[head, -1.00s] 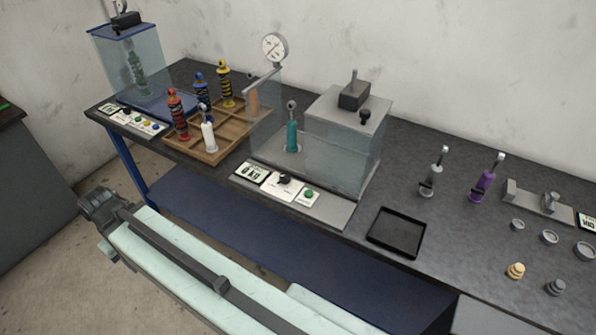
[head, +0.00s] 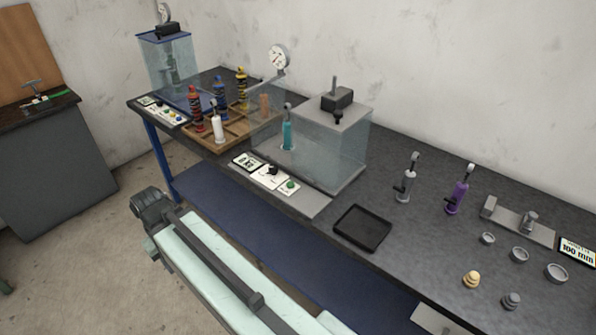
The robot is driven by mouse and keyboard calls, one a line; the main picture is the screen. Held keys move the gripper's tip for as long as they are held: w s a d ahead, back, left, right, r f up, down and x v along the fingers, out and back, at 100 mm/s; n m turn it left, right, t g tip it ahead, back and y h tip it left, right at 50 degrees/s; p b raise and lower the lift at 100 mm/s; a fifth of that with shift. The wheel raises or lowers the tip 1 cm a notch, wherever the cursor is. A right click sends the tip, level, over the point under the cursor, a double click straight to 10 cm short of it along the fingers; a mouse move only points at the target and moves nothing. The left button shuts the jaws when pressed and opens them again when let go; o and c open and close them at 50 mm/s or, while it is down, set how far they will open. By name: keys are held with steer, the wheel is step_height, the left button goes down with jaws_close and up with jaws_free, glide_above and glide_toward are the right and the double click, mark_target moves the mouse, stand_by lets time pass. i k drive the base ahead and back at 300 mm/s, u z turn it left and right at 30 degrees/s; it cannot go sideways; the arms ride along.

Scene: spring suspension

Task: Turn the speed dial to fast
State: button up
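A black dial (head: 272,170) sits on a white card on the control strip in front of a clear-walled test machine (head: 337,160). A small display (head: 247,161) is to the left of the dial, and a green button (head: 291,183) is to its right. The markings around the dial are too small to read, so I cannot tell its setting. My arm stretches across the lower part of the head view, in front of the bench and apart from the dial. No gripper fingers show.
A wooden tray (head: 205,146) of coloured shock absorbers stands left of the machine. A black tray (head: 362,228) lies right of the control strip. Grey and purple shock absorbers (head: 457,196) stand further right. Another control panel (head: 160,112) is far left. Floor is open left of my arm.

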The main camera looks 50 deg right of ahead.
mark_target(273, 169)
steer(key=u, duration=0.15)
steer(key=i, duration=0.9)
steer(key=z, duration=0.05)
